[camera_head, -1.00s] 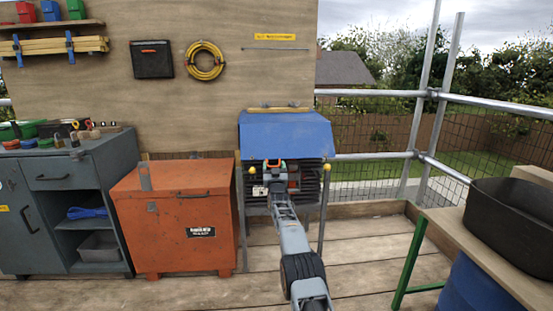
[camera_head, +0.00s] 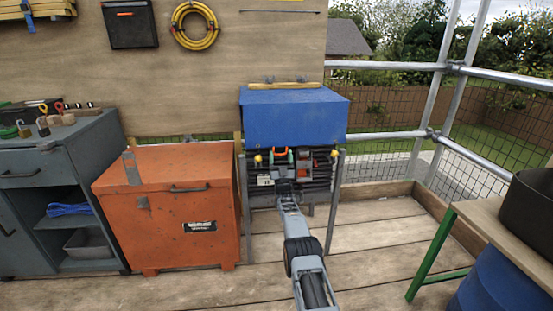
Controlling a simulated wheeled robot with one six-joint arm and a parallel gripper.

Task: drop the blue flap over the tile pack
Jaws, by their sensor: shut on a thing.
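The blue flap (camera_head: 294,118) lies over the top of the dark tile pack and hangs down its upper front. The tile pack (camera_head: 322,184) shows below the flap's lower edge as dark stacked layers, on a stand with yellow-capped posts. My gripper (camera_head: 281,156) is at the front of the pack, just under the flap's lower edge. It is shut on what seems to be the flap's lower edge. An orange part shows at the grip, and the exact contact is too small to see. My arm hides part of the pack's lower front.
An orange chest (camera_head: 170,215) stands close to the left of the pack. A grey workbench (camera_head: 60,195) is farther left. A bench with a black tub (camera_head: 530,215) and a blue drum (camera_head: 500,285) is at the right. Plank floor between is clear. A scaffold rail runs behind.

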